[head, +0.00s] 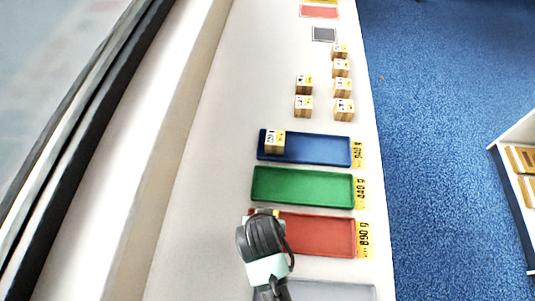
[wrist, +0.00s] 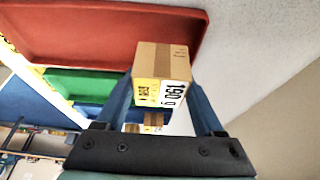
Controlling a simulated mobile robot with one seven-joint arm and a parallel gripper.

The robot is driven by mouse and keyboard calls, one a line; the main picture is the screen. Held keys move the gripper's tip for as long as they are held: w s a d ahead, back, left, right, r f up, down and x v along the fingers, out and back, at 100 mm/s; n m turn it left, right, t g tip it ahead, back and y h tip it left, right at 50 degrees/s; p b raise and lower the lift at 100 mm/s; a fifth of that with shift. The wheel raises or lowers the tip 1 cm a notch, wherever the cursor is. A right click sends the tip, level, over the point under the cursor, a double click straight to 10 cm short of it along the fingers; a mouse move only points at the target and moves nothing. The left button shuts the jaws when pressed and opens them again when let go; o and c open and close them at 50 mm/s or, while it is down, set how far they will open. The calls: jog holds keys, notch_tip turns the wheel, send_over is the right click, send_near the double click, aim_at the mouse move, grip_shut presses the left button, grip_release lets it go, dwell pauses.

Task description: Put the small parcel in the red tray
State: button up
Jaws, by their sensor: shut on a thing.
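The small parcel (wrist: 160,65) is a brown carton with a yellow and white label, held between the two blue fingers of my gripper (wrist: 162,88) in the wrist view. In the head view my gripper (head: 264,228) is over the left end of the red tray (head: 325,236) and hides most of the parcel. The red tray lies flat on the pale counter and its visible part is empty. It also shows in the wrist view (wrist: 90,30), behind and left of the parcel. I cannot tell the gap between parcel and tray floor.
A green tray (head: 302,187) is empty beyond the red one. A blue tray (head: 320,150) behind it holds one carton (head: 274,142) at its left end. Several cartons (head: 342,88) stand farther back near a grey square (head: 324,34). Yellow weight labels line the trays' right ends.

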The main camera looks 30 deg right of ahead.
jog(key=shift+f, duration=1.95)
jog(key=shift+f, duration=0.15)
jog(key=o, duration=1.3)
jog(key=v, duration=1.2)
jog(key=shift+d, duration=0.1)
